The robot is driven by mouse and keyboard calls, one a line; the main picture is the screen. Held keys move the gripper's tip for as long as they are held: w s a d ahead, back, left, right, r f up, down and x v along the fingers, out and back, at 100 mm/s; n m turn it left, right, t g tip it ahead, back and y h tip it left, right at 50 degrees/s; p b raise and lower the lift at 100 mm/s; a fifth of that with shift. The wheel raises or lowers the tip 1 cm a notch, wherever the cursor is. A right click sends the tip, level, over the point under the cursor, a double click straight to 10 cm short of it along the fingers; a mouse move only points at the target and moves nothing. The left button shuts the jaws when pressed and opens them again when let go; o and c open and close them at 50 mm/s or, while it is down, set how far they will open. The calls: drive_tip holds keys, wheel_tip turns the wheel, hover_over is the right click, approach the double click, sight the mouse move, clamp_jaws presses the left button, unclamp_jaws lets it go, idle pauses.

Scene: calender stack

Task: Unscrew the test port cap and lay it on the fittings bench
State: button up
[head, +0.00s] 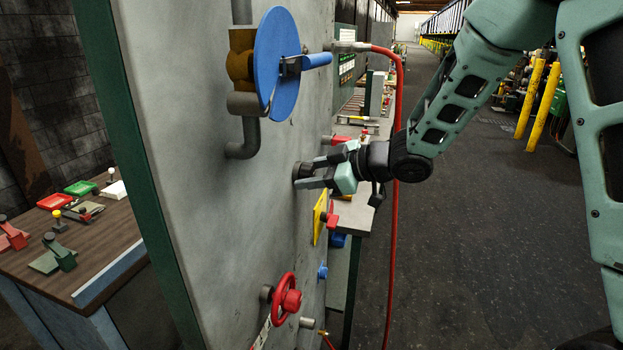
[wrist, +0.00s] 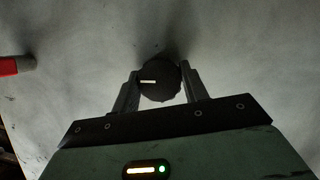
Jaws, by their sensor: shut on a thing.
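The test port cap is a dark round knurled cap with a white line across part of its face (wrist: 160,80). It sits against the grey panel (head: 220,190). My gripper (head: 308,177) has come to the panel from the right, and its two fingers stand on either side of the cap. In the wrist view my gripper (wrist: 160,88) is shut on the cap, and the white line lies nearly level, left of centre. In the head view the cap (head: 299,171) is small and partly hidden by the fingers. I cannot tell whether its thread is still engaged.
A blue disc valve with a lever (head: 278,62) is above my gripper. A red hose (head: 394,220) hangs right of it. A red handwheel (head: 288,296) and a yellow plate (head: 319,214) are below. A wooden bench (head: 105,235) with trays stands left; another bench (head: 356,211) lies behind my gripper.

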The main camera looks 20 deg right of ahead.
drive_tip(key=shift+n+t+b, duration=0.3)
drive_tip(key=shift+n+b, duration=0.1)
drive_tip(key=shift+b, duration=0.65)
drive_tip(key=shift+f+n+t+h+b, duration=0.1)
drive_tip(key=shift+n+t+h+b, duration=0.45)
drive_tip(key=shift+b, duration=1.65)
drive_tip(key=shift+n+y, duration=0.25)
drive_tip(key=shift+n+t+b, duration=0.25)
drive_tip(key=shift+n+b, duration=0.35)
drive_tip(key=shift+b, duration=1.75)
drive_tip(key=shift+n+b, duration=0.3)
drive_tip(key=shift+b, duration=0.6)
drive_tip(key=shift+n+t+b, duration=0.6)
drive_tip(key=shift+b, duration=1.25)
drive_tip(key=shift+n+t+b, duration=0.4)
drive_tip(key=shift+n+b, duration=0.3)
drive_tip(key=shift+b, duration=1.55)
drive_tip(key=shift+b, duration=0.35)
